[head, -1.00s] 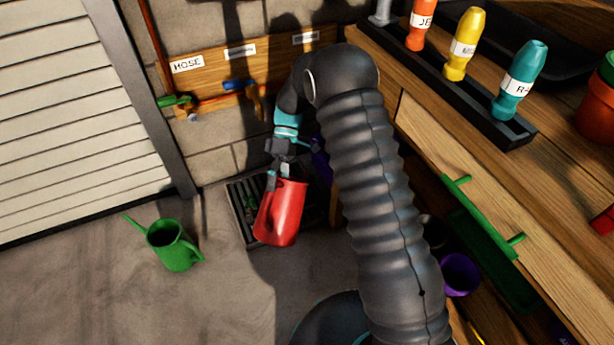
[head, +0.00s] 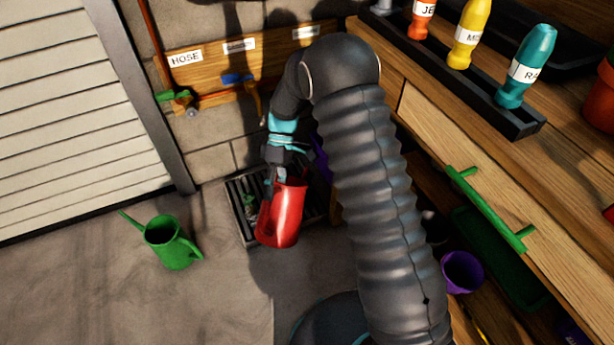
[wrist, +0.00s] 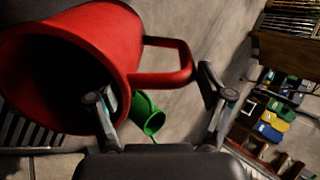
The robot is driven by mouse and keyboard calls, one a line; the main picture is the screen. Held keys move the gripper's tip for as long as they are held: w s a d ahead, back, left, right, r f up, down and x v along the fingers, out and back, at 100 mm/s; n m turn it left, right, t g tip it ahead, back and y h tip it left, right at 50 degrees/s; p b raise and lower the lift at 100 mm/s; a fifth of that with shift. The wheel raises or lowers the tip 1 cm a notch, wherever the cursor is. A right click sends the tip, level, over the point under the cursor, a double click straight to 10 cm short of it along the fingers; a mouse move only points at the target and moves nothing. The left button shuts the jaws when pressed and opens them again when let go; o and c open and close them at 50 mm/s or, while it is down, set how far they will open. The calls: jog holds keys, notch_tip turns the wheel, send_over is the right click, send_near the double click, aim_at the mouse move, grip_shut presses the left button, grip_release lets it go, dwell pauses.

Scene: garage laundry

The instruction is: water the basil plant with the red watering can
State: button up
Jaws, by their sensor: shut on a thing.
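The red watering can (head: 286,212) hangs from my gripper (head: 276,178) in the head view, above or beside a dark floor grate. In the wrist view the red watering can (wrist: 100,45) fills the upper left, its open mouth facing the camera. Its handle passes between the fingers of my gripper (wrist: 160,88), which is shut on it. The can's spout is not clearly seen, nor is any water. I cannot make out a basil plant for certain in any view. A small green thing (head: 249,203) shows by the grate, too small to identify.
A green watering can (head: 170,243) stands on the floor to the left. The dark grate (head: 235,190) lies below a hose board (head: 210,62). A wooden workbench (head: 440,130) with bottles in a rack stands right. A purple pot (head: 461,272) sits under it. Floor in front is clear.

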jog(key=shift+s+a+f+t+h+b, duration=0.25)
jog(key=shift+s+f+t+b, duration=0.45)
jog(key=shift+f+b, duration=0.4)
jog(key=shift+s+a+f+t+h+b, duration=0.25)
jog(key=shift+s+f+t+b, duration=0.5)
jog(key=shift+f, duration=0.5)
jog(key=shift+s+a+f+t+h+b, duration=0.25)
jog(key=shift+s+f+t+b, duration=0.3)
jog(key=shift+f+b, duration=0.6)
jog(key=shift+s, duration=0.1)
